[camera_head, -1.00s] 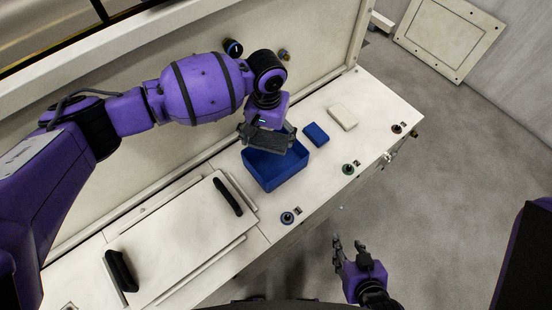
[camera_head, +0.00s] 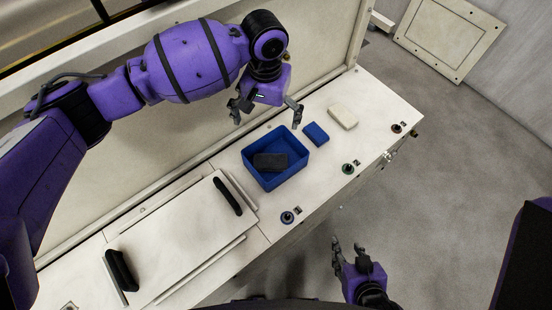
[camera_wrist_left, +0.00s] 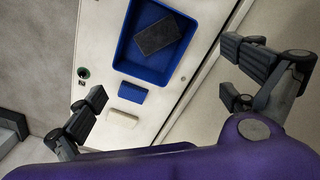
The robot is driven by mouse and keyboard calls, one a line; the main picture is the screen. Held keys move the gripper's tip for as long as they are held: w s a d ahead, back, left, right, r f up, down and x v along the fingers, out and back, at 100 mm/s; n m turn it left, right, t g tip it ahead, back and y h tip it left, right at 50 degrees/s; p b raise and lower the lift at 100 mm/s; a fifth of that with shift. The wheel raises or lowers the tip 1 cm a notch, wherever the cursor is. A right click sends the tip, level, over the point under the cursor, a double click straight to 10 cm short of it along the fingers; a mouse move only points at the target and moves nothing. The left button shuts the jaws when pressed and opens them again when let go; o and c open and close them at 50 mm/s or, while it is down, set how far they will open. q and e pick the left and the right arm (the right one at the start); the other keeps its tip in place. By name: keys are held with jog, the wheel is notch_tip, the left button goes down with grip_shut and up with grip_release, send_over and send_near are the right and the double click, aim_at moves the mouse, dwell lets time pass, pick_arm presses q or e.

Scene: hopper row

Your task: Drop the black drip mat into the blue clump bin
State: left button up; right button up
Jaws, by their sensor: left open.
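The black drip mat (camera_head: 270,162) lies inside the blue clump bin (camera_head: 297,147), on its floor toward the left side in the head view. The left wrist view also shows the mat (camera_wrist_left: 158,36) in the bin (camera_wrist_left: 140,70). My left gripper (camera_head: 267,112) is open and empty above the bin's back edge, apart from the mat. Its spread fingers also show in the left wrist view (camera_wrist_left: 170,85). My right gripper (camera_head: 348,247) is low over the floor in front of the counter, with its fingers apart and nothing between them.
A small blue block (camera_head: 316,134) and a cream block (camera_head: 343,117) lie on the counter right of the bin. A pale panel with two black handles (camera_head: 180,240) is at the left. Knobs (camera_head: 287,218) line the front edge. A wall stands behind.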

pick_arm(q)
notch_tip(320, 180, up, 4)
jog(key=shift+f, duration=0.1)
dwell(0.5)
